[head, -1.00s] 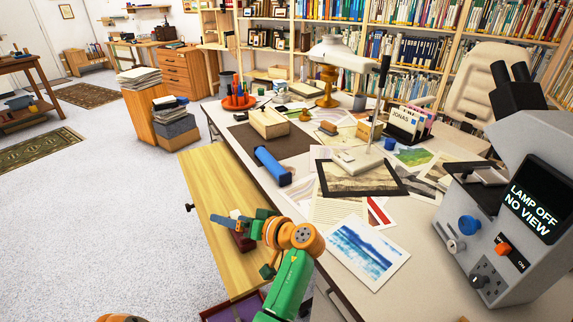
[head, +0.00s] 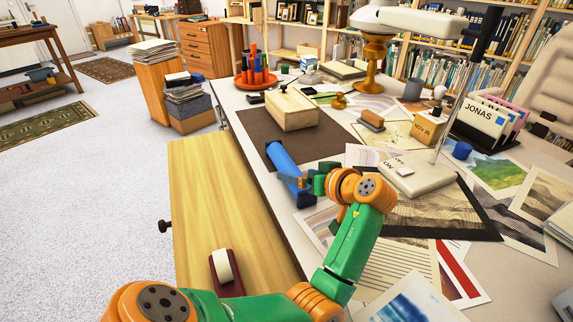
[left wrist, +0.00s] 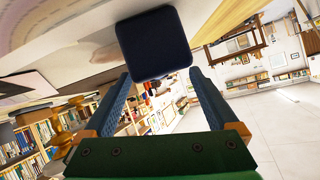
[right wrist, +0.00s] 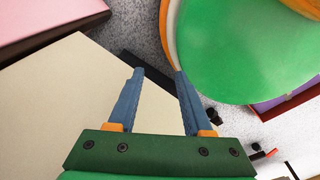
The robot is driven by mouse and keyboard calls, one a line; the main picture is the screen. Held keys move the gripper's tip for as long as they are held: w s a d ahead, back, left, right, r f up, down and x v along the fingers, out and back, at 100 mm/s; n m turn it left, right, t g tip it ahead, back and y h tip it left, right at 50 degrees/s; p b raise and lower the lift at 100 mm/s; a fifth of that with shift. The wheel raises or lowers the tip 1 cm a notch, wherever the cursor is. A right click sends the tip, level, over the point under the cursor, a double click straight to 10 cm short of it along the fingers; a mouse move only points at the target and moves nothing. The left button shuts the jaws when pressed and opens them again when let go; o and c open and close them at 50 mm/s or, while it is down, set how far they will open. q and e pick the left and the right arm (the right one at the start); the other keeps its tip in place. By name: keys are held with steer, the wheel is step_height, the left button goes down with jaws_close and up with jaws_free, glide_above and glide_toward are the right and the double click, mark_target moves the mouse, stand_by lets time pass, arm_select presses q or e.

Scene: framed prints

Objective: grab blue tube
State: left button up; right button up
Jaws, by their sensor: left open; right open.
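The blue tube (head: 281,158) lies on the desk near its left edge, partly on a dark brown mat (head: 262,131), with its dark near end toward me. My left gripper (head: 293,182) is at that near end, its fingers open. In the left wrist view the tube's squarish dark end (left wrist: 153,45) faces me, in line with the gap between the open fingers (left wrist: 158,76). I cannot tell whether they touch it. My right gripper shows only in the right wrist view (right wrist: 159,72), open and empty before a beige surface.
A wooden box (head: 291,110) stands on the mat behind the tube. A white lamp base (head: 418,175) and prints (head: 400,262) lie to the right.

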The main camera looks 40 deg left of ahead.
mark_target(296, 170)
arm_select(q)
steer(key=shift+w+a, duration=0.15)
steer(key=shift+a, duration=0.3)
steer(key=x, duration=0.4)
steer(key=shift+w+a+f, duration=0.2)
steer(key=shift+w+a, duration=0.1)
steer(key=shift+w, duration=0.1)
steer(key=shift+d+r, duration=0.1)
steer(key=shift+d, duration=0.05)
steer(key=shift+c, duration=0.6)
jaws_close()
